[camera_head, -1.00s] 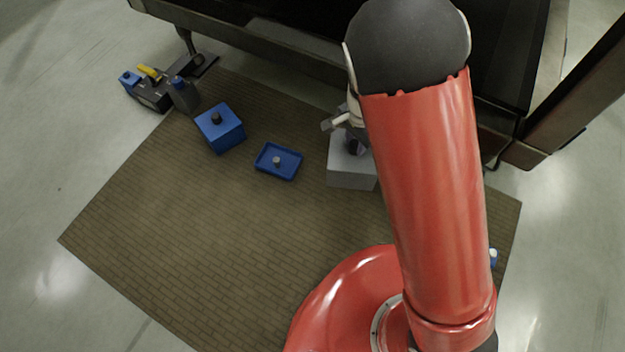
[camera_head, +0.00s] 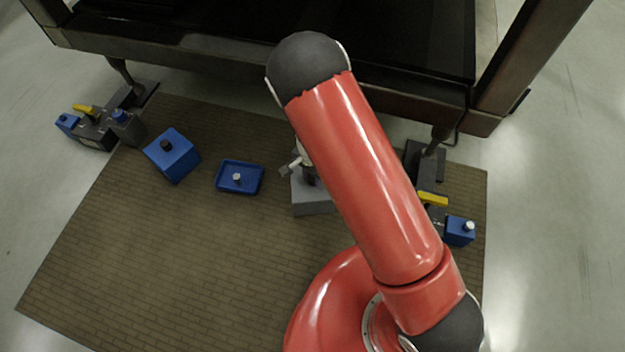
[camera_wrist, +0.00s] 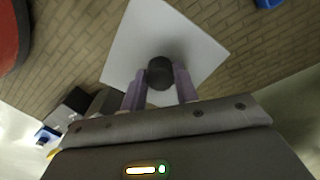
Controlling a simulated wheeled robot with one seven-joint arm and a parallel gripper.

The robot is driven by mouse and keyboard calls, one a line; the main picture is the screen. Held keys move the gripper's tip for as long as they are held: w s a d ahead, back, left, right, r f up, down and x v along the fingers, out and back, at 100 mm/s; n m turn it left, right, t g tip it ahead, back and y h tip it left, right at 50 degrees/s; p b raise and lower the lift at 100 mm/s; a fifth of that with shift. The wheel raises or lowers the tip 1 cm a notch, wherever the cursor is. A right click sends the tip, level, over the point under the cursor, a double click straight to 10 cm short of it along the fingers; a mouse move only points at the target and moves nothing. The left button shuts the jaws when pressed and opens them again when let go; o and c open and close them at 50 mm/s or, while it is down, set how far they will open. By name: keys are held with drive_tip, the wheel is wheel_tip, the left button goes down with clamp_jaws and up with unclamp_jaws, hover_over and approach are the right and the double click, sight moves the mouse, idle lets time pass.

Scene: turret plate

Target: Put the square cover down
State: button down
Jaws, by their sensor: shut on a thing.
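The square cover (camera_head: 312,205) is a light grey box-like piece with a dark round knob. It shows in the head view to the right of the blue tray-like piece, partly hidden by my red arm. In the wrist view its pale square top (camera_wrist: 135,48) fills the upper middle. My gripper (camera_wrist: 160,74) is shut on the dark knob, one finger on each side. In the head view only a small part of my gripper shows beside my arm. I cannot tell whether the cover touches the mat.
A shallow blue piece with a pale knob (camera_head: 240,190) and a blue cube with a dark knob (camera_head: 172,158) stand to the left. Fixtures with yellow handles stand at the left (camera_head: 95,128) and right (camera_head: 432,199). A dark machine frame (camera_head: 250,68) lies behind. The front left mat (camera_head: 150,260) is clear.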

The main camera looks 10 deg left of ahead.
drive_tip(key=shift+f, duration=1.45)
drive_tip(key=shift+f+b, duration=0.25)
drive_tip(key=shift+b, duration=0.15)
drive_tip(key=c, duration=1.1)
unclamp_jaws()
drive_tip(key=shift+r, duration=0.1)
wheel_tip(320, 180, up, 12)
drive_tip(key=p, duration=0.3)
drive_tip(key=shift+r, duration=0.15)
drive_tip(key=shift+r, duration=0.1)
